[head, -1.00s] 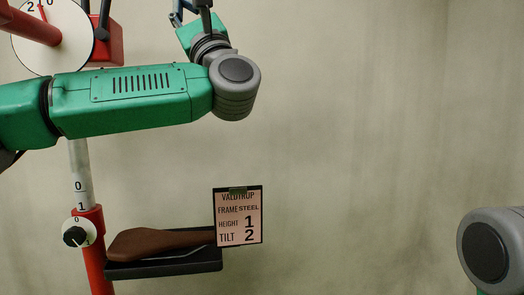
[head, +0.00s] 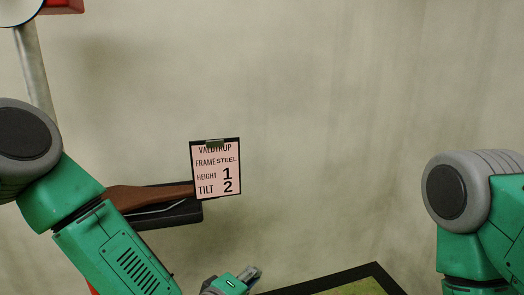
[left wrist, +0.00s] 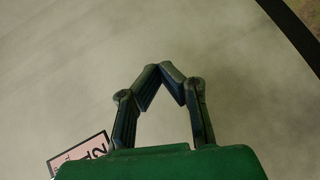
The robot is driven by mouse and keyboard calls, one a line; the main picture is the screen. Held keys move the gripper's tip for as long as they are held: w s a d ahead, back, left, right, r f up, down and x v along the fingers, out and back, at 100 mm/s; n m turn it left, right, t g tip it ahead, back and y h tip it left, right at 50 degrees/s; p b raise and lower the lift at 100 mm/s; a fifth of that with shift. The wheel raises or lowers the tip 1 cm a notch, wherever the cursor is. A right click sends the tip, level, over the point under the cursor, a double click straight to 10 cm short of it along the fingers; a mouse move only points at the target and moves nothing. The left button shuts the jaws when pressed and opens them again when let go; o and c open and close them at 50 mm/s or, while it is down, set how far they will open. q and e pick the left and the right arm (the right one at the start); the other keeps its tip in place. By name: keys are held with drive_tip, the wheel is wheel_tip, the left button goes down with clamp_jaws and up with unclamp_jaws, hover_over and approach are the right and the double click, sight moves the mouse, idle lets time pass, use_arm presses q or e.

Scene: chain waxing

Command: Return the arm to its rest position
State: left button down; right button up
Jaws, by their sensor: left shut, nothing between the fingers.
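My left arm comes in from the left in the head view, its green forearm slanting down to the bottom middle. My left gripper (head: 250,274) is low in the head view, partly cut off by the bottom edge. In the left wrist view my left gripper (left wrist: 172,70) is shut, its two dark fingertips meeting with nothing between them. A pale wall lies behind the fingers. My right arm (head: 447,192) shows at the right edge of the head view. Its gripper is out of view.
A brown saddle (head: 150,193) lies on a black tray (head: 185,215) behind my left arm. A card (head: 217,168) reading "HEIGHT 1, TILT 2" hangs at the tray's end. A grey post (head: 34,75) stands at the left. A dark-edged green surface (head: 350,287) is at the bottom.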

use_arm(q)
drive_tip(key=s+a+f+m+g+y, duration=0.2)
drive_tip(key=s+a+f+m+g, duration=0.2)
drive_tip(key=s+a+f, duration=0.5)
drive_tip(key=s+a+f+m+g+y, duration=0.35)
drive_tip(key=s+a+f, duration=0.25)
drive_tip(key=s+f, duration=0.4)
drive_tip(key=s+a+m+g+y, duration=0.25)
drive_tip(key=s+a+g, duration=0.25)
drive_tip(key=s+a, duration=0.75)
wheel_tip(320, 180, up, 12)
drive_tip(key=d+p, duration=0.1)
drive_tip(key=p, duration=1.1)
drive_tip(key=shift+d+t+h+p, duration=0.3)
drive_tip(key=shift+t+p, duration=0.05)
drive_tip(key=shift+p, duration=0.05)
